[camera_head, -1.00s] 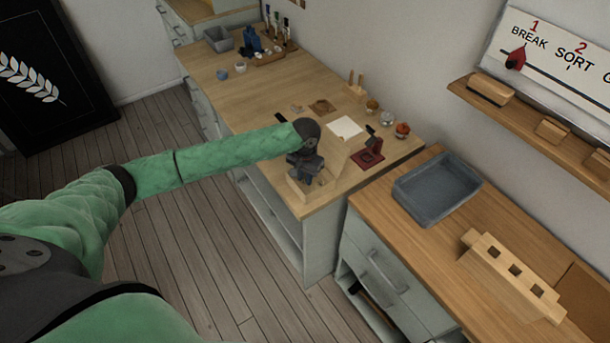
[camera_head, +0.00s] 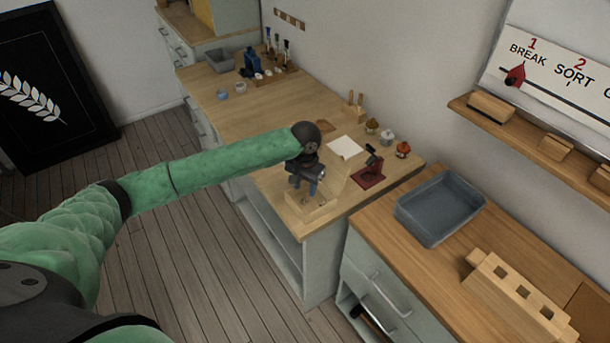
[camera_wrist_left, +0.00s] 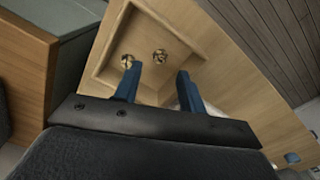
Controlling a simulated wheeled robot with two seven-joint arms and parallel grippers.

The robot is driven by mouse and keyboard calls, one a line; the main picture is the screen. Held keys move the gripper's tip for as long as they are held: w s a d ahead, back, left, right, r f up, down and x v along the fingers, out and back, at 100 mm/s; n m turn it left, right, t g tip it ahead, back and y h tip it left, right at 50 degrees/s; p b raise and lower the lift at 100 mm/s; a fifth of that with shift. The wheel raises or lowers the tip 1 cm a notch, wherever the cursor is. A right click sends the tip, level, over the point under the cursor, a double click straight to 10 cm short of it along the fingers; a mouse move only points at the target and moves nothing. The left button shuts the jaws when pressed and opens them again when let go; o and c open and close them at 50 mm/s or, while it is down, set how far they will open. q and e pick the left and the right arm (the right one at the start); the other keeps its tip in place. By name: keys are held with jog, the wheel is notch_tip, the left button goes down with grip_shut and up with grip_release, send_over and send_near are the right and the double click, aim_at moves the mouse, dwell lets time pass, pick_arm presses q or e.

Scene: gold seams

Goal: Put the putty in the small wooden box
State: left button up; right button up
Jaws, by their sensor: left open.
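The small wooden box (camera_head: 322,212) stands open-topped at the near end of the long bench in the head view. Two small round gold-brown pieces (camera_wrist_left: 159,56) lie on the box floor near the fingertips. I cannot tell whether either is the putty. My right gripper does not show.
A white sheet (camera_head: 346,147), a dark red stand (camera_head: 368,176) and several small jars (camera_head: 387,137) are behind the box. A grey tray (camera_head: 440,207) and a slotted wooden block (camera_head: 520,300) sit on the nearer bench. The middle of the long bench is mostly clear.

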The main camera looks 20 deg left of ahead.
aim_at(305, 199)
pick_arm(q)
notch_tip(305, 199, up, 7)
jog(key=b, duration=0.2)
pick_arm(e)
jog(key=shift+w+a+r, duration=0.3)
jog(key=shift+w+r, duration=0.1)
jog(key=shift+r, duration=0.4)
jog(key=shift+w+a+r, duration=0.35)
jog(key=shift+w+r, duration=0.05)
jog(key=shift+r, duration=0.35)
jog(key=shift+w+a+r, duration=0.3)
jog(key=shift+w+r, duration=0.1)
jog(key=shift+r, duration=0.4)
